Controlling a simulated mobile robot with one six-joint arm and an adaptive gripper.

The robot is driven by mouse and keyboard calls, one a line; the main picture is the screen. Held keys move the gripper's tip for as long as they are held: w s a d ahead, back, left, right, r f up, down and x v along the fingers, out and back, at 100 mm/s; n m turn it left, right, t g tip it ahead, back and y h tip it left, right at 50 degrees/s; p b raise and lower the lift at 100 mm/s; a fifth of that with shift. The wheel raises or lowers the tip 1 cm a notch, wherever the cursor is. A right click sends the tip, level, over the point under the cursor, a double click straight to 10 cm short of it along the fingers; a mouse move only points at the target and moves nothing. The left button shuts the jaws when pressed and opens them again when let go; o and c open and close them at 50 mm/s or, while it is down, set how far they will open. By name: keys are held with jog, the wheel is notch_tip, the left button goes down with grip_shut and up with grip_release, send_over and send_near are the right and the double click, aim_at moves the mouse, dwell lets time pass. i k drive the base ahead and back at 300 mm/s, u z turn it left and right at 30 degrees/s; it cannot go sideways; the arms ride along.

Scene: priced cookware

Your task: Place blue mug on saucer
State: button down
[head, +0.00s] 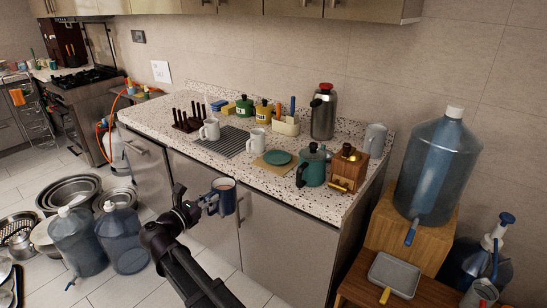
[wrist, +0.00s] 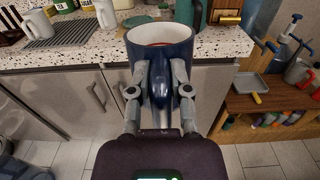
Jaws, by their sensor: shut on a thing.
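My gripper (head: 210,202) is shut on the dark blue mug (head: 224,197) and holds it upright in the air, in front of the counter's cabinet doors. In the wrist view the two fingers (wrist: 159,88) clasp the mug's handle side, and the mug (wrist: 160,55) shows its white inside with something reddish in it. The teal saucer (head: 278,157) lies empty on a tan square mat (head: 262,166) on the speckled counter, beyond and to the right of the mug. In the wrist view the saucer (wrist: 137,21) is partly hidden behind the mug.
A green pot (head: 312,168) and a wooden grinder (head: 347,168) stand just right of the saucer. A white mug (head: 257,138) stands behind left of it, by a striped drying mat (head: 222,141). The counter's front edge (head: 262,183) lies between my gripper and the saucer.

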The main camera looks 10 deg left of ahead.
aim_at(275, 159)
jog(key=i, duration=0.9)
jog(key=z, duration=0.05)
